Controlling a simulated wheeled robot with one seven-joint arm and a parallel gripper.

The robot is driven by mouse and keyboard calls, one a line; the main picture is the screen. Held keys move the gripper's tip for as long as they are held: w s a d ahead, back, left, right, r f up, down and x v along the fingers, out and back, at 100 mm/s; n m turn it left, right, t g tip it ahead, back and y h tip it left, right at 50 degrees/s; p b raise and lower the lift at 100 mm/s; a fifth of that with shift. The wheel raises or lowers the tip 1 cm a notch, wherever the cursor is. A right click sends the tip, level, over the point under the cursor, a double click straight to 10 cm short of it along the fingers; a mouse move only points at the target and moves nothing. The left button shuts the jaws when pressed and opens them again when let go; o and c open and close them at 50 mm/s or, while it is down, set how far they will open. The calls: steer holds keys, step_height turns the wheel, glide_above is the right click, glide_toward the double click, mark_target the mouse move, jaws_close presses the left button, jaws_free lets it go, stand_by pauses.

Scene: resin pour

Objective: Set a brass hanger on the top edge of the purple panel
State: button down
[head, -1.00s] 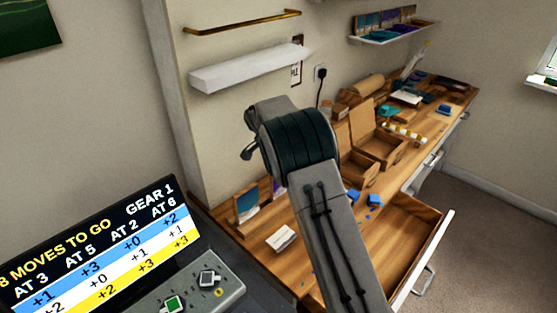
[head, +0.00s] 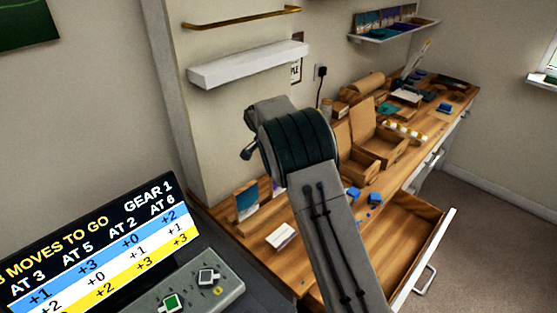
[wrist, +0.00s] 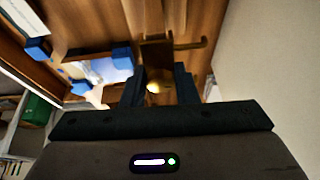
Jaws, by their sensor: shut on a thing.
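My gripper (wrist: 158,87) shows in the wrist view with its dark fingers shut on a small brass hanger (wrist: 153,87), which glints between them. A brown hooked piece (wrist: 189,44) shows just beyond the fingertips; I cannot tell whether it belongs to the hanger. In the head view my arm hides most of the gripper.
The wooden counter (head: 262,258) runs along the wall, with an open drawer (head: 412,235) at the front. A white wall shelf (head: 248,65) and brass rail (head: 240,18) are above. Cardboard boxes (head: 385,148) and blue blocks (head: 375,199) stand right of my arm. A display (head: 95,245) is at lower left.

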steer(key=shift+s+f+b, duration=0.1)
steer(key=shift+f+b, duration=0.2)
steer(key=shift+b, duration=0.2)
stand_by(1.6)
steer(key=c, duration=1.1)
jaws_free()
steer(key=shift+o, duration=0.2)
steer(key=shift+r+p, duration=2.05)
steer(key=shift+r, duration=2)
